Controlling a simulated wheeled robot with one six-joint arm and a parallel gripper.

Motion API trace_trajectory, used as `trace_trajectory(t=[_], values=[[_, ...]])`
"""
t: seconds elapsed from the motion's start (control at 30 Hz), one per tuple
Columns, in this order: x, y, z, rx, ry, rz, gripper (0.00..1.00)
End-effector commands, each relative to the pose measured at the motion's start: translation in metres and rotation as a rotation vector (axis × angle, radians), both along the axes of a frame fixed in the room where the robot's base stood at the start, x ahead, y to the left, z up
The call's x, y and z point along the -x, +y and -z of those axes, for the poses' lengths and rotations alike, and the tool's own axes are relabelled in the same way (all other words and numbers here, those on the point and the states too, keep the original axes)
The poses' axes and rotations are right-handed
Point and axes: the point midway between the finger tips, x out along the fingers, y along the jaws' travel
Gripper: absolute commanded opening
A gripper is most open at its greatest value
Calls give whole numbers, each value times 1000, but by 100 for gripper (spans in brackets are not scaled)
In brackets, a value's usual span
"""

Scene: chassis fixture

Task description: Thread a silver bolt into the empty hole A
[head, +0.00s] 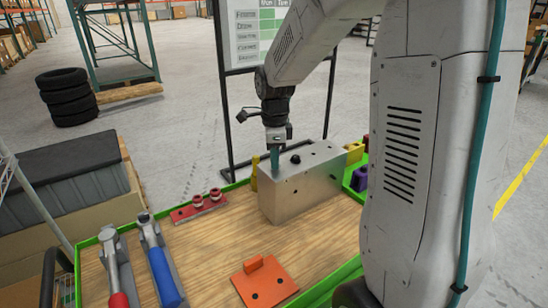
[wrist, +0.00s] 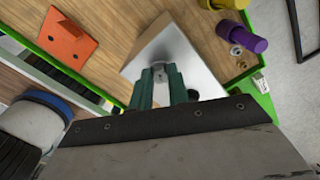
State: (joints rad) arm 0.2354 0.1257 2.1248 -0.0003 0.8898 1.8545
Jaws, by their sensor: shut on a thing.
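A silver metal block (head: 305,187) stands on the wooden tabletop, with small dark holes in its faces and a black round piece (head: 296,159) on its top. My gripper (head: 275,165) points down at the left part of the block's top. In the wrist view its teal fingers (wrist: 160,86) are shut on a small silver bolt (wrist: 160,71), with the block (wrist: 182,50) right behind. The bolt is mostly hidden by the fingers. I cannot tell whether its tip is inside a hole, and no letter A is readable.
A red rack (head: 199,208) with red-and-white pieces stands left of the block. An orange plate (head: 265,284) lies in front. Tools with red (head: 118,299) and blue (head: 163,274) handles lie at left. Yellow and purple (head: 361,180) pieces stand behind. A green rim edges the table.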

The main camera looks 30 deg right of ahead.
Motion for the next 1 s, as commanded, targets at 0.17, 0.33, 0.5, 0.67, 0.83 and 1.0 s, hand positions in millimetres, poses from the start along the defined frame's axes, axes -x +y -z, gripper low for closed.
trace_trajectory(t=[0.17,0.33,0.5,0.67,0.83,1.0], values=[[3,0,5,-1,13,274,0],[2,0,6,0,13,483,0],[2,-1,6,0,13,539,0],[2,0,6,0,13,537,0],[2,-1,6,0,13,641,0],[2,-1,7,1,12,810,0]])
